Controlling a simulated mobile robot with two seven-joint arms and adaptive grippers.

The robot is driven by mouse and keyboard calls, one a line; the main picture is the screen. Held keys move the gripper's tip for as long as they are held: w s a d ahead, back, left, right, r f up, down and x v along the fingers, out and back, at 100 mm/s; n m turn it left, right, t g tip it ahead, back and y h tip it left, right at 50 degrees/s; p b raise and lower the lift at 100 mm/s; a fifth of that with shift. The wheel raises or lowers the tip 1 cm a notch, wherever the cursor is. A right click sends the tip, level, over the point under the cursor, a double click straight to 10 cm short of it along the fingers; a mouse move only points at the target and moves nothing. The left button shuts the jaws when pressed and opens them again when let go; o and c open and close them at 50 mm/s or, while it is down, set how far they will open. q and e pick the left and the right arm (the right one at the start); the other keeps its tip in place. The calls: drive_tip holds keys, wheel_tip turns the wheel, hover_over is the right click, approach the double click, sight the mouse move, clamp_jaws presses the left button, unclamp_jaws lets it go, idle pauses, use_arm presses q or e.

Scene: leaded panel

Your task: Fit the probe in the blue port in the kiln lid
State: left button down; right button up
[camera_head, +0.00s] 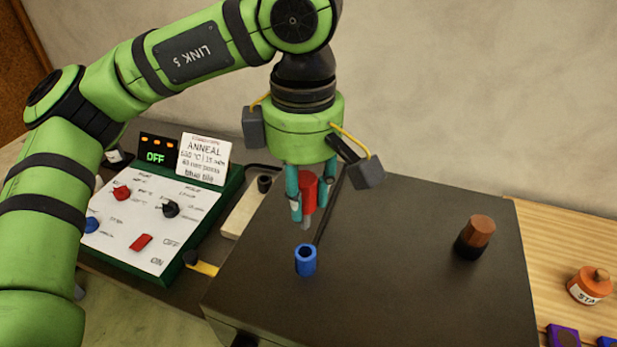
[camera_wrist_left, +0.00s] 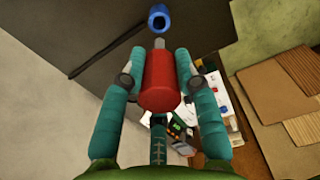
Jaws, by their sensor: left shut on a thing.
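The probe (camera_head: 308,192) has a red body and a grey tip that points down. My left gripper (camera_head: 307,205) is shut on the red body, with a teal finger on each side. It also shows in the left wrist view (camera_wrist_left: 158,80). The blue port (camera_head: 305,260) is a short blue tube standing on the dark kiln lid (camera_head: 400,250). The probe tip is above the port and apart from it. In the left wrist view the port (camera_wrist_left: 159,20) lies just beyond the grey tip. My right gripper is not in view.
A brown and black knob (camera_head: 475,237) stands on the lid at the right. A control panel (camera_head: 150,225) with switches, an "OFF" display and an "ANNEAL" card is left of the kiln. A wooden surface (camera_head: 570,250) at the right holds an orange-lidded pot (camera_head: 590,286).

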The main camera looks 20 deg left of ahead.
sight(305, 226)
use_arm(q)
drive_tip(key=shift+s+f, duration=0.1)
drive_tip(key=shift+f, duration=0.3)
drive_tip(key=shift+f+b, duration=0.4)
drive_tip(key=f, duration=0.1)
drive_tip(key=f+b, duration=0.1)
drive_tip(key=shift+w+f, duration=0.3)
drive_tip(key=shift+s+f+b, duration=0.1)
drive_tip(key=shift+f+b, duration=0.4)
drive_tip(key=shift+b, duration=0.05)
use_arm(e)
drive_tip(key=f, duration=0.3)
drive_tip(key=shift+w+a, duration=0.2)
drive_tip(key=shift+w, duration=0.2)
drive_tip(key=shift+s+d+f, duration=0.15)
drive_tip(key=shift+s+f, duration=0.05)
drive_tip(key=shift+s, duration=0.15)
use_arm(q)
drive_tip(key=shift+b, duration=0.55)
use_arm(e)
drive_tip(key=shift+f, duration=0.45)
use_arm(q)
drive_tip(key=shift+f+b, duration=2.75)
drive_tip(key=shift+f, duration=0.15)
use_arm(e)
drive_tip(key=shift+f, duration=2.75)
